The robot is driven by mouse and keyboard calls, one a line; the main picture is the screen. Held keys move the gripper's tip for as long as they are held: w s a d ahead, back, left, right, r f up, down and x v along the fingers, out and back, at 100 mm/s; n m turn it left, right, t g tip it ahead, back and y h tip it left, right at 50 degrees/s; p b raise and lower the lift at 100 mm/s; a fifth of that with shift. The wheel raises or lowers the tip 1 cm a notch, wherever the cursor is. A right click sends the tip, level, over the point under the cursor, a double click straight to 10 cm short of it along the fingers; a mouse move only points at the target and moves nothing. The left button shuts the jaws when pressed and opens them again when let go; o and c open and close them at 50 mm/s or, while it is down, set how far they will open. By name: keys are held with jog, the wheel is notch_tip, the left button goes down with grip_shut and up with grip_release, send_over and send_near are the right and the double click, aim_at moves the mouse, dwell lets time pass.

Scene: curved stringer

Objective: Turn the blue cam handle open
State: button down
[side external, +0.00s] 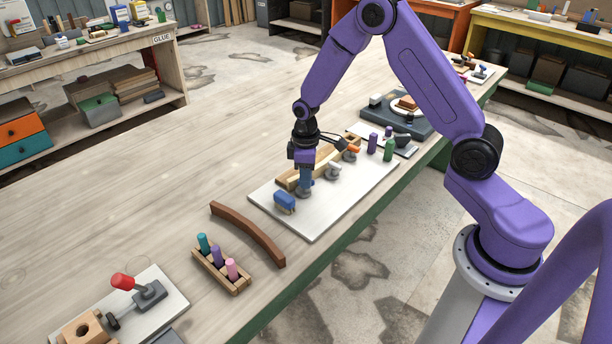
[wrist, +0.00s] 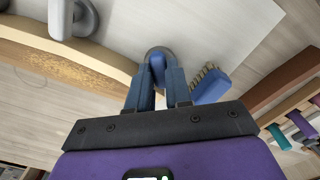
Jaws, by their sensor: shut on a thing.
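My gripper (side external: 304,188) points down over the white board (side external: 318,226). In the wrist view, its two fingers (wrist: 156,88) are closed around the blue cam handle (wrist: 157,67), which stands on a round grey base (wrist: 166,51). In the side view the fingers mostly hide the blue handle, and part of the grey base (side external: 303,194) shows beneath them. An orange cam handle (side external: 353,149) is at the far end of the board.
A blue brush (side external: 285,202) lies close to my gripper, near the board's left edge. A brown curved strip (side external: 250,233) and a wooden rack (side external: 222,273) with coloured pegs lie left of the board. Purple (side external: 372,144) and green (side external: 388,149) cylinders stand on its far right.

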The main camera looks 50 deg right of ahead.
jog(key=n, duration=0.5)
jog(key=shift+n, duration=0.3)
jog(key=n, duration=0.4)
jog(key=shift+n, duration=0.4)
jog(key=c, duration=1)
grip_release()
jog(key=shift+c, duration=0.2)
